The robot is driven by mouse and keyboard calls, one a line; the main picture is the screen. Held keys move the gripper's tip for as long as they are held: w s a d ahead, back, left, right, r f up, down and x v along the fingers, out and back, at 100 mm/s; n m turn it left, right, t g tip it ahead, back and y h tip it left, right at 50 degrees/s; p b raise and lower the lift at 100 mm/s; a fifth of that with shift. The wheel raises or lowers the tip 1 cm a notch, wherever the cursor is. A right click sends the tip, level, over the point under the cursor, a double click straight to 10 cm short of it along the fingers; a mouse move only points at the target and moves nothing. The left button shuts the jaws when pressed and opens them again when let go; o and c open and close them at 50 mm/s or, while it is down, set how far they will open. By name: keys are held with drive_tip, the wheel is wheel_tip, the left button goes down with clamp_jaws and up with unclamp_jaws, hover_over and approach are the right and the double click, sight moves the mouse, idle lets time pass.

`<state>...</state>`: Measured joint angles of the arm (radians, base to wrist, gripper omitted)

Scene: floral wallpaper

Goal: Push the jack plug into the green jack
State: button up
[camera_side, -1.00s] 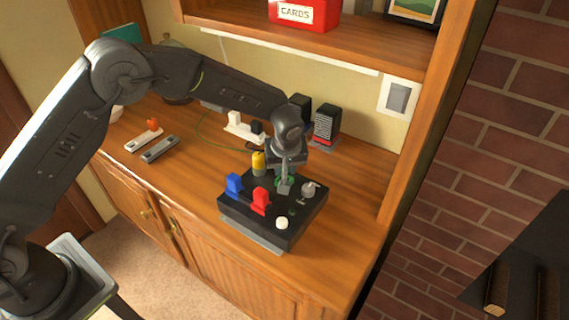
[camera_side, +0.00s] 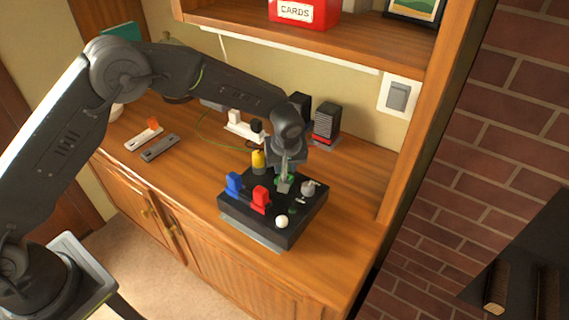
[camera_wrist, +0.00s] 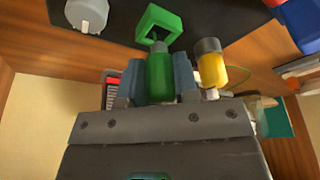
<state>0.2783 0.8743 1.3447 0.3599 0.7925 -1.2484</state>
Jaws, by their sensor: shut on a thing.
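The jack plug (camera_wrist: 160,78) has a green body and a grey tip. In the wrist view it sits between the blue-grey fingers of my gripper (camera_wrist: 159,72), which are shut on it. The green jack (camera_wrist: 146,22), a square green frame, lies just past the plug's tip in the wrist view. The tip overlaps the frame's near edge there; I cannot tell if it is touching or inside. In the side view my gripper (camera_side: 284,186) points down at the black box (camera_side: 268,231), and its fingers largely hide the jack and plug.
On the box stand a yellow plug (camera_side: 258,162), blue piece (camera_side: 233,183), red piece (camera_side: 260,198), grey knob (camera_side: 308,188) and white knob (camera_side: 282,221). Behind is a white power strip (camera_side: 240,130) beside dark blocks (camera_side: 326,122).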

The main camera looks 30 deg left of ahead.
drive_tip(key=shift+f, duration=1.35)
drive_tip(key=o, duration=1)
drive_tip(key=shift+r, duration=0.1)
drive_tip(key=v, duration=1.3)
drive_tip(key=shift+s+d+r, duration=0.1)
drive_tip(key=shift+d+r, duration=0.05)
drive_tip(key=shift+r, duration=0.2)
